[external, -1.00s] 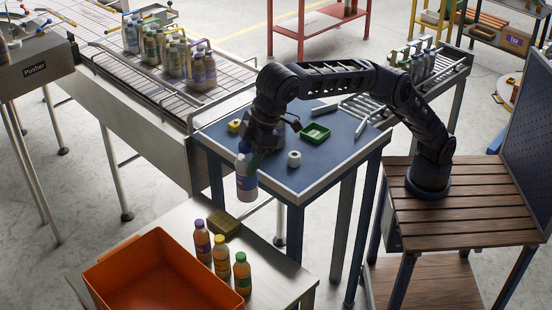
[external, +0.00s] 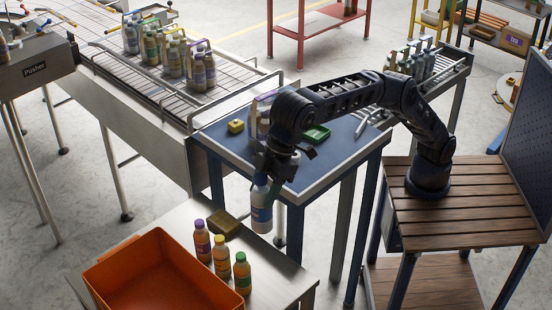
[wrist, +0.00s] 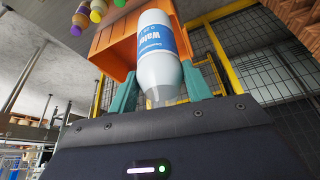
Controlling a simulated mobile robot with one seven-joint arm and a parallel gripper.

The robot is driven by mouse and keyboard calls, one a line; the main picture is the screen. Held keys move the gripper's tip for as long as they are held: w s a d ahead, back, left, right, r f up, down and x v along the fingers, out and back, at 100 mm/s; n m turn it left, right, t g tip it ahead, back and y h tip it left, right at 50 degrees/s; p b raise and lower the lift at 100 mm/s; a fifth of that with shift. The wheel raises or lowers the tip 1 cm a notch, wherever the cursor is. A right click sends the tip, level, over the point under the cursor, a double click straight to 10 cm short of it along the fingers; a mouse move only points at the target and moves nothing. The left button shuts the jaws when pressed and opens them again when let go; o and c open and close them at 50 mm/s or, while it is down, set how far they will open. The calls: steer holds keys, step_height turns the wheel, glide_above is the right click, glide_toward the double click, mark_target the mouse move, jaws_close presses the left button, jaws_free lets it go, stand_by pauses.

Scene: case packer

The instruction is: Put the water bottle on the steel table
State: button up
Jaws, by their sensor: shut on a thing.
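The water bottle (external: 262,208) is white with a blue label and a pale cap. My gripper (external: 268,178) is shut on it near the cap and holds it roughly upright in the air. In the external view it hangs by the blue table's front corner, close to the steel table's far edge. The steel table (external: 285,270) is at the bottom of the view. In the wrist view the bottle (wrist: 158,55) sits between the greenish fingertips of my gripper (wrist: 158,90), its label reading "Water".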

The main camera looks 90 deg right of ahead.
step_height(320, 180, down, 35)
steer(key=shift+f, duration=0.2)
stand_by(0.6)
steer(key=shift+f, duration=0.1)
steer(key=o, duration=1.2)
steer(key=shift+f, duration=0.1)
steer(key=shift+c, duration=0.2)
steer(key=v, duration=1.2)
